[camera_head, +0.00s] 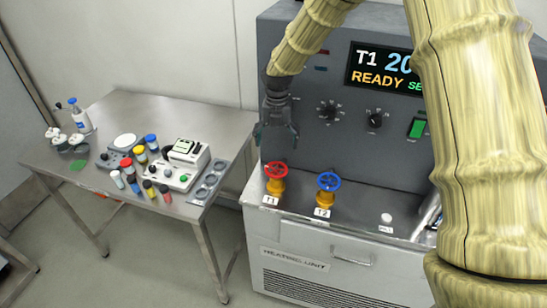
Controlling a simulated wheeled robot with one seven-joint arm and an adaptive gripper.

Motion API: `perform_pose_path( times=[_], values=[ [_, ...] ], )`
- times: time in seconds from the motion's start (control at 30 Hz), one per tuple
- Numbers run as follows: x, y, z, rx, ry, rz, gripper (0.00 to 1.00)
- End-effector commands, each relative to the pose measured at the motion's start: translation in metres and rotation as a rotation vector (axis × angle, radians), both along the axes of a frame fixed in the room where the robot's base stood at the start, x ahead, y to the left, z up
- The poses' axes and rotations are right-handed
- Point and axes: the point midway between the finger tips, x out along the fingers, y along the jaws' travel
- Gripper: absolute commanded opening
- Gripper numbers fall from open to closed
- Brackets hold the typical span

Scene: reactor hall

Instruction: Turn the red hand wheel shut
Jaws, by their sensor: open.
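The red hand wheel (276,169) sits on a yellow valve body, above a label reading T1, at the front left of the grey heating unit (295,255). My gripper (276,138) is open and points down. In the picture it is just above the red wheel, with a gap between them. Nothing shows between its fingers. I cannot tell how far the red wheel is turned.
A blue hand wheel (328,181) labelled T2 stands to the right of the red one. The unit's panel (345,125) with knobs rises behind. A steel table (110,190) with bottles, jars and instruments stands to the left. My arm hides part of the display.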

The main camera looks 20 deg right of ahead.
Motion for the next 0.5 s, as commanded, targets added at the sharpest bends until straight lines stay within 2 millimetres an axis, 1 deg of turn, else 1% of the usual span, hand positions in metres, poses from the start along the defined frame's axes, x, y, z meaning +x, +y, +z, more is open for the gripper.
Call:
perform_pose_path(
  times=[0.1, 0.17, 0.4, 0.5],
  values=[
    [-0.006, 0.002, -0.009, -0.001, -0.001, 0.002, 0.92],
    [-0.006, 0.001, -0.017, -0.001, -0.002, 0.002, 0.92],
    [0.008, 0.001, -0.058, -0.001, 0.012, 0.0, 0.92],
    [0.011, 0.001, -0.073, -0.001, 0.015, 0.0, 0.92]
  ],
)
